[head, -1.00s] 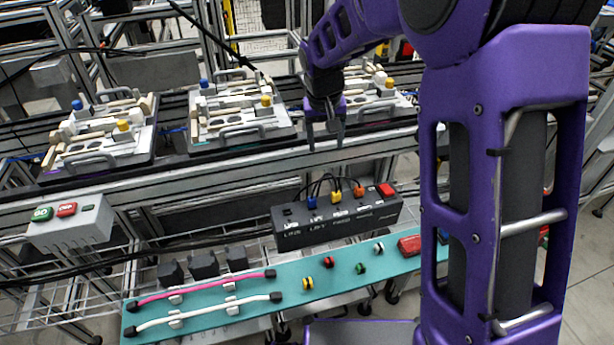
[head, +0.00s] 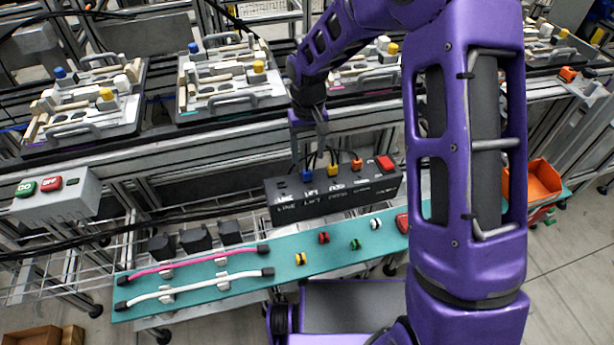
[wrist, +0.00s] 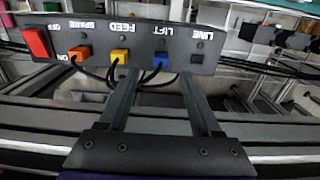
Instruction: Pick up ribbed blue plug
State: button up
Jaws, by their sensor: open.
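The ribbed blue plug (head: 306,175) sits in the LIFT socket of the black connector box (head: 335,197), with a black cable running from it. In the wrist view the blue plug (wrist: 160,60) shows upside down, just beyond the fingertips and nearer the right finger. My gripper (head: 309,158) is open and empty, beside the cables behind the box. In the wrist view my gripper (wrist: 158,75) has its two fingers apart, pointing at the box. The plug is apart from both fingers, as far as I can tell.
A yellow plug (head: 333,170) and an orange plug (head: 357,165) stand in the same box, beside a red switch (head: 385,162). Their cables loop close to my gripper. A teal shelf (head: 212,285) with cables and small coloured pieces lies in front. Pallets (head: 230,85) stand on the conveyor behind.

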aim_at(307, 171)
jog(key=shift+w+a+f+b, duration=0.1)
jog(key=shift+f+b, duration=0.1)
jog(key=shift+f, duration=1.4)
jog(key=shift+a+f+b, duration=0.1)
jog(key=shift+f+b, duration=0.1)
jog(key=shift+f, duration=1.4)
grip_shut()
